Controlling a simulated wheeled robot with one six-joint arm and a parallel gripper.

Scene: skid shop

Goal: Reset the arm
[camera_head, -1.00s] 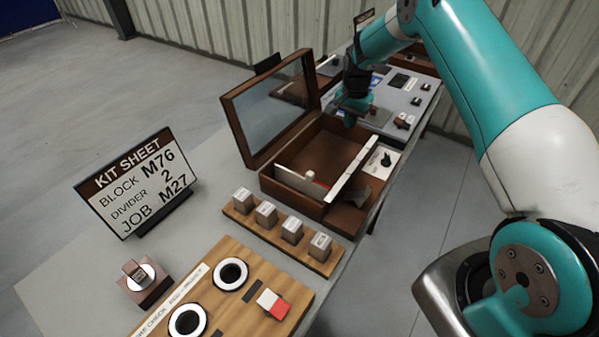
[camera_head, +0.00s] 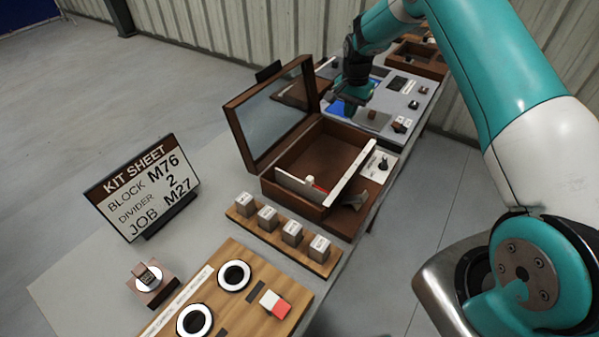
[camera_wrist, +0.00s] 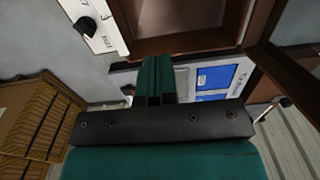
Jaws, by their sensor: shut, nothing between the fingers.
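My gripper (camera_head: 352,108) is above the far end of the bench, just beyond the open wooden box (camera_head: 285,205), and touches nothing that I can see. In the wrist view its teal fingers (camera_wrist: 156,78) are together with nothing between them. The brown box shows at the top of the wrist view (camera_wrist: 185,45). My arm reaches in from the right side of the head view.
The box's glazed lid (camera_head: 273,112) stands open. A row of grey blocks (camera_head: 292,233) sits on a wooden rack. The kit sheet sign (camera_head: 146,187) reads block M76, divider 2, job M27. A board with white rings (camera_head: 233,276) is in front. Cartons (camera_wrist: 40,115) show at the wrist view's left.

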